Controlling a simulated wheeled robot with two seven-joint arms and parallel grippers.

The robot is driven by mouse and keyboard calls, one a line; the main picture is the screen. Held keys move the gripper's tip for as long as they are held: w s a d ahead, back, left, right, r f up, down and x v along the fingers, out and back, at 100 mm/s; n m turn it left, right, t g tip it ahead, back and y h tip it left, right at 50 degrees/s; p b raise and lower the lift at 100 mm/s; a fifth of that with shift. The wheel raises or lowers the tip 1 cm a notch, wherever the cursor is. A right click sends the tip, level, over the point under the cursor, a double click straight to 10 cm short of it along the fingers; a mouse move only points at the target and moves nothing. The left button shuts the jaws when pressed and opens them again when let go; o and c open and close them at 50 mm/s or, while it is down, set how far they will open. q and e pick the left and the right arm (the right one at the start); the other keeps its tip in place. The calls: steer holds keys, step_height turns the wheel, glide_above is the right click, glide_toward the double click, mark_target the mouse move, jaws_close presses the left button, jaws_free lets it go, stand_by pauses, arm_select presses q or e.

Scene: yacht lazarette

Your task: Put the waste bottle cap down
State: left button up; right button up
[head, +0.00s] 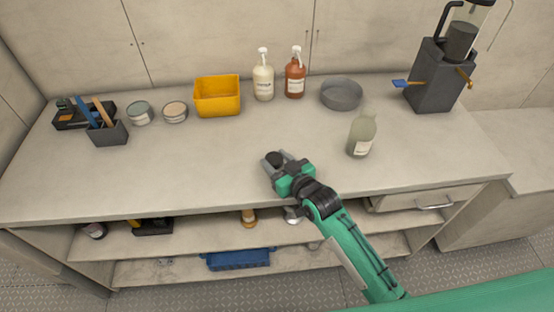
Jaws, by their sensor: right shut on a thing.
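My right gripper (275,162) is over the front middle of the counter, shut on a small dark round cap (274,158). I take this cap to be the waste bottle cap. I cannot tell whether the cap touches the counter or is held just above it. A translucent grey-green bottle (362,134) with a pale label stands upright to the right of the gripper, apart from it. Whether its top is uncapped is too small to tell. My left gripper is not in view.
Along the back of the counter (200,160) stand a yellow bin (217,96), two pump bottles, cream (263,82) and brown (295,78), and a grey round dish (341,94). Two tins and a tool holder (107,133) are at left. A dark machine (436,85) stands at right.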

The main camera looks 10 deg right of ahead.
steer(key=shift+f, duration=0.45)
steer(key=o, duration=0.9)
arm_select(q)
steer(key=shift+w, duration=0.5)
arm_select(e)
steer(key=shift+o, duration=0.2)
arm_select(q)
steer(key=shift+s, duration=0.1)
